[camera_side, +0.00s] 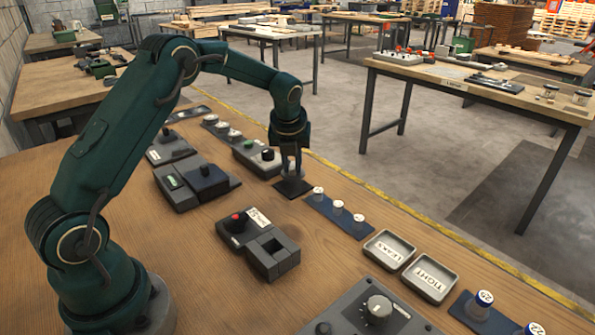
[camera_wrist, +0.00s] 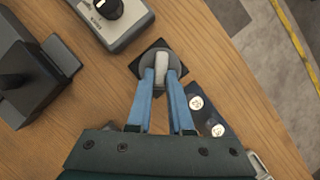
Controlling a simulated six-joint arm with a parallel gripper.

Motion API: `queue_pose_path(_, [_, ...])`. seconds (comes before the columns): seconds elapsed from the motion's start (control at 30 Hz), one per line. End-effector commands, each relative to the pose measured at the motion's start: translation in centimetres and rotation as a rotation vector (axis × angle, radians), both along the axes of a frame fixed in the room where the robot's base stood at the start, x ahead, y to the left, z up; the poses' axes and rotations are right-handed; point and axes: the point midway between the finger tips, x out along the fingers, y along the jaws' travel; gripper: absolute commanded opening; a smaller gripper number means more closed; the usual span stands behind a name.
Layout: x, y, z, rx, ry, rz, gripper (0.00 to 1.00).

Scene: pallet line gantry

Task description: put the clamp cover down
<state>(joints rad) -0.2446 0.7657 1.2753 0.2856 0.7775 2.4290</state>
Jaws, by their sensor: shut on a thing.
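My gripper (camera_side: 291,168) is at the far side of the wooden bench, pointing down. In the wrist view its two blue fingers (camera_wrist: 163,76) are shut on the pale upright grip of a round grey piece, which I take for the clamp cover (camera_wrist: 161,62). The round piece is over a black square pad (camera_wrist: 139,68), which also shows in the side view (camera_side: 295,188). The fingers hide part of the piece. I cannot tell whether it touches the pad or is just above it.
A blue strip with white-capped vials (camera_side: 324,208) lies close right of the pad. A grey box with a black knob (camera_side: 250,157) stands close behind. Trays marked LEAKS (camera_side: 390,249) and TIGHT (camera_side: 430,279) are to the right. A red-button unit (camera_side: 240,229) stands in front.

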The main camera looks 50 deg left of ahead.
Motion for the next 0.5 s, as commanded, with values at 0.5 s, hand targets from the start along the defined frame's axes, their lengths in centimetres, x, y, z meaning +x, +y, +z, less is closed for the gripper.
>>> queue_pose_path(0.5, [-0.1,0.0,-3.1,0.0,0.0,0.0,0.0])
